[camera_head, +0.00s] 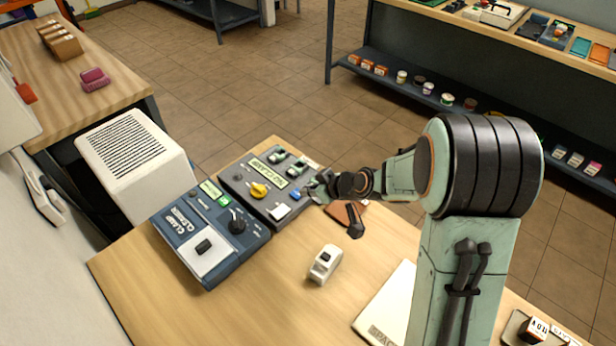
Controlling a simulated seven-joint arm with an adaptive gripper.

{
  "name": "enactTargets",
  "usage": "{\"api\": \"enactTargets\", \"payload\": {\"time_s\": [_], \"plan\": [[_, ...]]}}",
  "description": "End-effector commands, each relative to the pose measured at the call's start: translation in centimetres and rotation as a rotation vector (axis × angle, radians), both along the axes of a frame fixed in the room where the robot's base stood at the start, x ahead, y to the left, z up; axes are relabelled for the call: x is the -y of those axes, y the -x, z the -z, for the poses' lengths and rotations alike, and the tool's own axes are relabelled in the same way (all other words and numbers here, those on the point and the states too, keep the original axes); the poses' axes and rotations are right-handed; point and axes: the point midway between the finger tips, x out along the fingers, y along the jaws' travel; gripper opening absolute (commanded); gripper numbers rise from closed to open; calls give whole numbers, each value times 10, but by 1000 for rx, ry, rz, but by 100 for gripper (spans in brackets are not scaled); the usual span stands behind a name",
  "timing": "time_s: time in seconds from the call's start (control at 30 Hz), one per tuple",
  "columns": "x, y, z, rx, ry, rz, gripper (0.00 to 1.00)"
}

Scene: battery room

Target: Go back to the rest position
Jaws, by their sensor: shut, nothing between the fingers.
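My gripper (314,190) is small and partly hidden by its own wrist in the head view. It is shut with nothing held. It is at the right edge of the dark grey panel box (262,209), close to a blue knob; I cannot tell if it touches. This box carries a yellow knob, a white square and a lit display. My arm reaches in from the right, above the wooden table (275,310).
A blue device labelled clamp (190,232) stands left of the grey box. A small white device (325,263), a brown flat item (346,212) and a pale board (387,307) are on the table. A white vented box (132,155) stands behind left. The table's front middle is clear.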

Motion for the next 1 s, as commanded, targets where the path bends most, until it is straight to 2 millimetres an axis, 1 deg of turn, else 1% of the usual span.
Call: {"api": "enactTargets", "payload": {"time_s": [0.17, 0.23, 0.27, 0.33, 0.37, 0.4, 0.47, 0.5, 0.53, 0.57, 0.6, 0.67, 0.7, 0.77, 0.8, 0.9, 1.0], "plan": [[0, 0, 0, 0, 0, 0, 0], [-2, -1, -5, 13, 1, -3, 0], [-2, -3, -11, 28, 2, -5, 0], [-5, -7, -36, 85, 6, -12, 0], [-7, -7, -52, 120, 7, -16, 0], [-10, -5, -75, 169, 11, -22, 0], [-12, 4, -109, 237, 32, -28, 0], [-12, 17, -128, 256, 54, -33, 0], [-12, 29, -138, 255, 69, -32, 0], [-10, 43, -146, 242, 85, -25, 0], [-8, 62, -153, 213, 103, -11, 0], [-1, 93, -156, 143, 128, 24, 0], [5, 116, -154, 82, 143, 59, 0], [16, 151, -146, -31, 163, 132, 0], [25, 177, -138, -122, 176, 191, 0], [44, 229, -114, -351, 201, 339, 0], [57, 268, -95, -569, 229, 472, 0]]}}
